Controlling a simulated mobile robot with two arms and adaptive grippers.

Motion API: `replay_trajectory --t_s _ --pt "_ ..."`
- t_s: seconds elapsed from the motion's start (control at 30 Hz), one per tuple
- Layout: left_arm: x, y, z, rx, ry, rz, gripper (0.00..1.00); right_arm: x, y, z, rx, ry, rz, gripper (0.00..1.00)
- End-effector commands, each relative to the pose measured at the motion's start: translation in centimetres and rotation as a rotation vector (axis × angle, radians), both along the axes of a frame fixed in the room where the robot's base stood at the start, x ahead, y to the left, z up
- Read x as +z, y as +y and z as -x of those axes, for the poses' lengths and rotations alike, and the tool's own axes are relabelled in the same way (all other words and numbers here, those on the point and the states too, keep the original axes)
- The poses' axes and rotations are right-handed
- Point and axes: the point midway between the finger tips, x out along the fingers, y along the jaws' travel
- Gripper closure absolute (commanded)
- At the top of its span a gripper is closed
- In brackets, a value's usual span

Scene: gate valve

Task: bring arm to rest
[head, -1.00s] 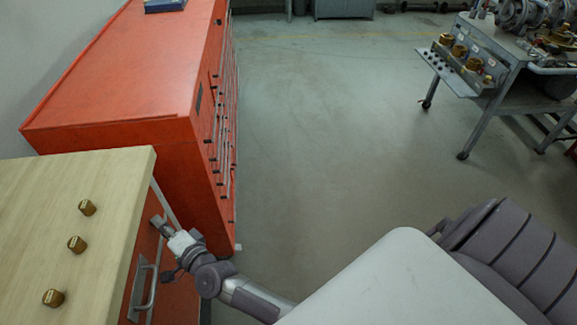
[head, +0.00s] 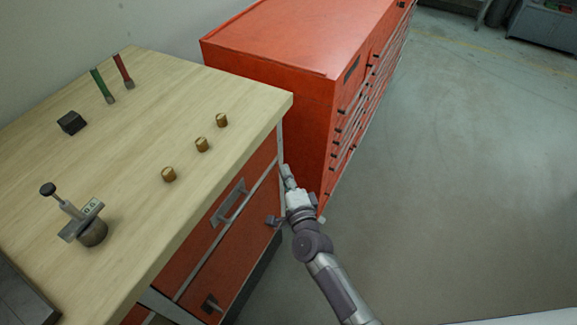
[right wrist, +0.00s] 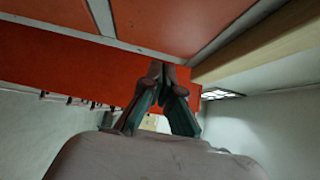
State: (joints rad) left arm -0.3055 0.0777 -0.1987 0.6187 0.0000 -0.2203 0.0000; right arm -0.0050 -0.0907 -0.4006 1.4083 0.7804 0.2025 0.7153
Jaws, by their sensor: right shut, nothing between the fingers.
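My right gripper (head: 287,172) is at the front right corner of the wooden-topped bench (head: 235,98), close to the gap between it and the red cabinet (head: 290,45). Its fingers are shut with nothing between them. The right wrist view shows the two fingers (right wrist: 165,75) together in front of red drawer fronts and under the bench top's edge. I cannot tell whether the fingertips touch anything. My right arm reaches in from the bottom of the head view. My left gripper is not in view.
Three brass pieces (head: 202,144) stand near the bench's front edge. A metal device with a black knob (head: 94,232), a black block (head: 71,122), a green-handled tool (head: 102,86) and a red-handled tool (head: 123,71) are farther left. The floor (head: 460,170) at right is clear.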

Motion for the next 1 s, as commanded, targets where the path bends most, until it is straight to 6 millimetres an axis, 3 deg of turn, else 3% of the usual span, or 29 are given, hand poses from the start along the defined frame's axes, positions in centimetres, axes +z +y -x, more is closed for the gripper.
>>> replay_trajectory --t_s 0.13,0.4,0.77,0.87,0.97,1.0 --pt "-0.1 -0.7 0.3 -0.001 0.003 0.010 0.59 -0.1 -0.7 2.6 -0.001 0.002 0.000 1.00" --pt "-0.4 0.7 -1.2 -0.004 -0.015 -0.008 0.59 -0.2 -1.9 6.8 -0.002 0.001 0.000 1.00" --pt "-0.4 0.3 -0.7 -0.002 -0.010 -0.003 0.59 -0.2 -2.3 8.1 -0.001 0.001 0.004 1.00" --pt "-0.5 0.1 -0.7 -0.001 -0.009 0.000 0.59 -1.9 -2.3 8.3 0.009 0.025 0.055 1.00" --pt "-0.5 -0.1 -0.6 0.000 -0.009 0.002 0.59 -6.3 -2.6 9.3 0.039 0.084 0.189 1.00" --pt "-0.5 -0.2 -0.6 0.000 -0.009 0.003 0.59 -8.8 -2.9 9.9 0.059 0.118 0.266 1.00"
